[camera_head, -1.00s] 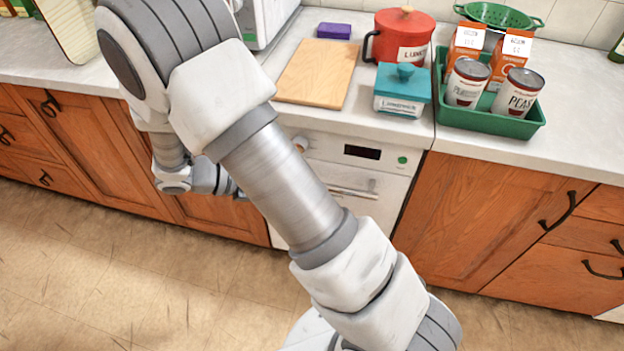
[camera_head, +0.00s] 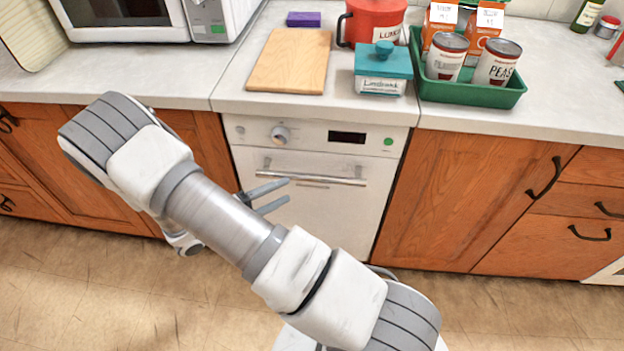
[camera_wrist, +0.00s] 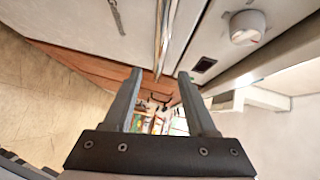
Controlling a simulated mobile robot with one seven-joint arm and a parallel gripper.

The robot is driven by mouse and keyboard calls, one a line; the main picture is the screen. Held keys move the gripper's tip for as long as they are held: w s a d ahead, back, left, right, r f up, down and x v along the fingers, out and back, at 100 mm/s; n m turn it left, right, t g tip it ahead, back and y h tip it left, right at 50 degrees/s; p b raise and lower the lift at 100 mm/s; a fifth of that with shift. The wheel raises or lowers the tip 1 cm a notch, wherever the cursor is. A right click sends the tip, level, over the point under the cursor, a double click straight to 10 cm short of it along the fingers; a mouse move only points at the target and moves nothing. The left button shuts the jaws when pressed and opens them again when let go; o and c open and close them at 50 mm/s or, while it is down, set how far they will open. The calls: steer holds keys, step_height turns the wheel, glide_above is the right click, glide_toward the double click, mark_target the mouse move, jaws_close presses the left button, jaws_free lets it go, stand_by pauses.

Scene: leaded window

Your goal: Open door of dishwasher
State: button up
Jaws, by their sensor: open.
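The white dishwasher (camera_head: 325,205) is built in under the counter, and its door is shut. A horizontal bar handle (camera_head: 330,180) runs across the top of the door, below a panel with a knob, a dark display and a green button. My gripper (camera_head: 282,193) is open and empty in front of the door, near the left part of the handle. In the wrist view the handle (camera_wrist: 164,35) runs away from the camera, between the directions of the two open fingers (camera_wrist: 158,82). I cannot tell whether the fingers touch it.
Wooden cabinets (camera_head: 460,200) flank the dishwasher. On the counter are a cutting board (camera_head: 291,60), a teal box (camera_head: 382,70), a red pot (camera_head: 372,22) and a green tray (camera_head: 470,95) with cans and cartons.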

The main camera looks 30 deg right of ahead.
mark_target(307, 180)
steer(key=b+x, duration=0.1)
steer(key=x, duration=0.9)
steer(key=shift+b, duration=0.4)
jaws_close()
stand_by(0.8)
